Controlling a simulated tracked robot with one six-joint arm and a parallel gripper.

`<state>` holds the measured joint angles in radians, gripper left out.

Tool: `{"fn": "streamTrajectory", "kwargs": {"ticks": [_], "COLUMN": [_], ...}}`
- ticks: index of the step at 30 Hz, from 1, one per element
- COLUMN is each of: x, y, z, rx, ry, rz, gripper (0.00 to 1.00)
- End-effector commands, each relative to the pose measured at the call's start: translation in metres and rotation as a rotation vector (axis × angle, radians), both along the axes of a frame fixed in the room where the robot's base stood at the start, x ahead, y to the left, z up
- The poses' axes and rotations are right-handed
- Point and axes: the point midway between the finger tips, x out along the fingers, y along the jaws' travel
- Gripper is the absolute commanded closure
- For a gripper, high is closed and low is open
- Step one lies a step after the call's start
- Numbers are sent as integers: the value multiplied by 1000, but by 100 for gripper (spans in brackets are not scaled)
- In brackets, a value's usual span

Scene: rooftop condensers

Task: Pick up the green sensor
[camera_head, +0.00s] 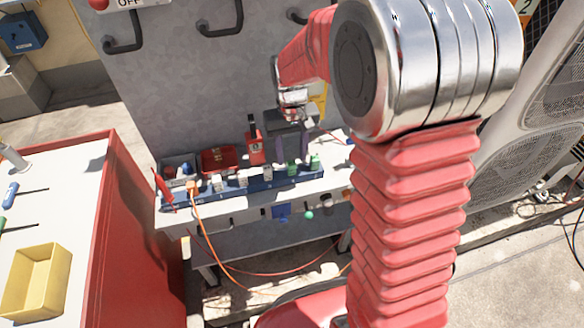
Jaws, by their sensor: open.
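Two small green pieces stand near the right end of the long blue rail on the white bench: one green piece (292,168) and, just right of it, a paler green one (315,161). I cannot tell for certain which is the green sensor. My gripper (290,158) points down over this end of the rail, its dark fingers apart. It is just above and behind the left green piece. Whether the fingers touch it or stand around it cannot be told. The blue rail (250,187) carries several small whitish blocks.
A red handheld device (255,148), a red bin (217,160) and a grey bin (178,170) stand behind the rail. An orange cable (207,238) hangs off the front. A grey panel (180,80) rises behind. A red cabinet (110,230) with a yellow tray (36,282) is left.

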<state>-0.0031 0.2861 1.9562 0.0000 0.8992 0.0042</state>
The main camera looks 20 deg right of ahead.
Motion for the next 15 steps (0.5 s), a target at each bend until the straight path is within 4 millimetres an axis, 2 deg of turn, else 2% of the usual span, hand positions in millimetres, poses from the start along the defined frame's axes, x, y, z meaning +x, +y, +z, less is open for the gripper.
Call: {"fn": "streamTrajectory", "kwargs": {"ticks": [7, 15], "x": [-1, -1], "y": [0, 1], "z": [-6, -40], "rx": [0, 0], "ry": [2, 3], "rz": [0, 1], "gripper": [59, 59]}}
